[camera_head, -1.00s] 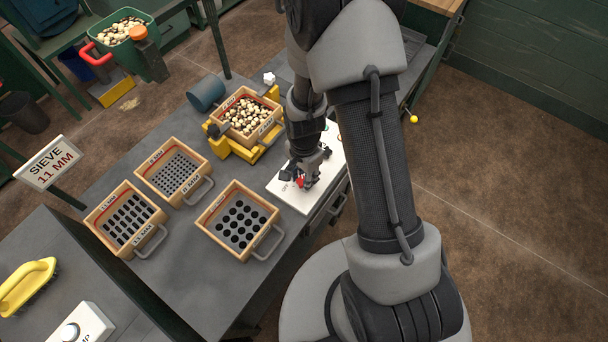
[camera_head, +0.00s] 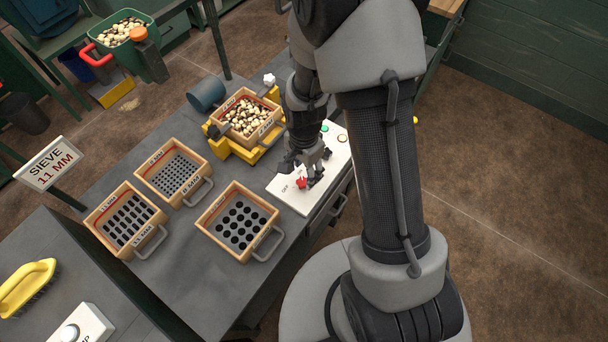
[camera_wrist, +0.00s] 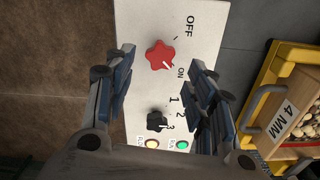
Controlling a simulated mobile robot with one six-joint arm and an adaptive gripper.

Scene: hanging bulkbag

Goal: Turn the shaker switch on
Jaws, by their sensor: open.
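The white control panel (camera_head: 287,195) lies on the grey bench, with a red star-shaped knob (camera_head: 301,183) on it. In the wrist view the red knob (camera_wrist: 160,55) sits beside the printed words OFF and ON, and its white mark points toward ON. A black knob (camera_wrist: 156,120) with numbers 1, 2, 3 is on the same panel (camera_wrist: 140,20). My gripper (camera_head: 309,172) is open over the panel. In the wrist view its fingers (camera_wrist: 160,62) stand on both sides of the red knob, with gaps on each side.
A yellow shaker (camera_head: 233,148) holds a sieve box of beans (camera_head: 247,117) behind the panel, left of my arm. Several empty sieves, including one with large holes (camera_head: 208,219), stand on the bench. Indicator lamps (camera_wrist: 152,143) are at the panel's end.

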